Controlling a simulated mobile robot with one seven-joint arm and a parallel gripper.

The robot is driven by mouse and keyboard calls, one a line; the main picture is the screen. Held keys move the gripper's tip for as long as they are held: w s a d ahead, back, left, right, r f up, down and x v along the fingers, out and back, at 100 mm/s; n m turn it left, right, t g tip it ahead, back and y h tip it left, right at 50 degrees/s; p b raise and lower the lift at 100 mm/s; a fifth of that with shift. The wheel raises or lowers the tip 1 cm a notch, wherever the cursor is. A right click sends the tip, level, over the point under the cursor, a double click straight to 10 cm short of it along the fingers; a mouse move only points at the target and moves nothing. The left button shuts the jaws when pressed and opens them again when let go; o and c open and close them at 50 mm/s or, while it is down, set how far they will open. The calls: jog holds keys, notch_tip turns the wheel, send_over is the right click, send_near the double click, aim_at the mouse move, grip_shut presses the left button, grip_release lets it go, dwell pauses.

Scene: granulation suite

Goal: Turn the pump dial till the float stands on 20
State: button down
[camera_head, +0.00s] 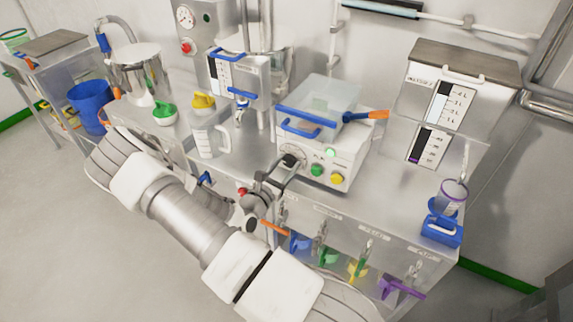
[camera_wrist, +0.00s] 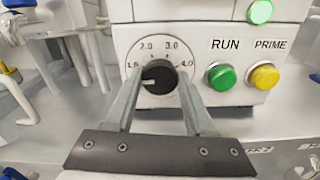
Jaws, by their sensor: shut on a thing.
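The pump dial (camera_wrist: 160,77) is a round black knob with a pale pointer line, on a white face marked about 1.0 to 4.0. Its pointer aims left, close to the lowest mark. My gripper (camera_wrist: 161,88) is shut on the dial, with one finger on each side. In the head view my gripper (camera_head: 277,177) reaches the front of the white pump box (camera_head: 345,150) at the dial (camera_head: 291,160), which is partly covered. No float marked 20 can be made out in either view.
Right of the dial are a green RUN button (camera_wrist: 221,76), a yellow PRIME button (camera_wrist: 264,75) and a lit green lamp (camera_wrist: 260,12). A clear jug (camera_head: 209,141) stands left of the pump. A gauged tank (camera_head: 455,90) and blue holder (camera_head: 442,229) are at right.

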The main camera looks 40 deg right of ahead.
jog(key=m, duration=0.5)
jog(key=shift+f+b, duration=0.1)
jog(key=shift+b, duration=0.3)
jog(key=m+b, duration=0.1)
jog(key=m, duration=0.3)
jog(key=shift+b, duration=0.4)
jog(key=m+b, duration=0.4)
jog(key=m, duration=0.1)
jog(key=shift+f+m, duration=0.1)
jog(key=shift+m, duration=0.3)
jog(key=m+b, duration=0.3)
jog(key=shift+r+m+b, duration=0.2)
jog(key=shift+m+b, duration=0.1)
jog(key=shift+b, duration=0.1)
jog(key=shift+c, duration=1.3)
grip_release()
jog(key=shift+a, duration=0.1)
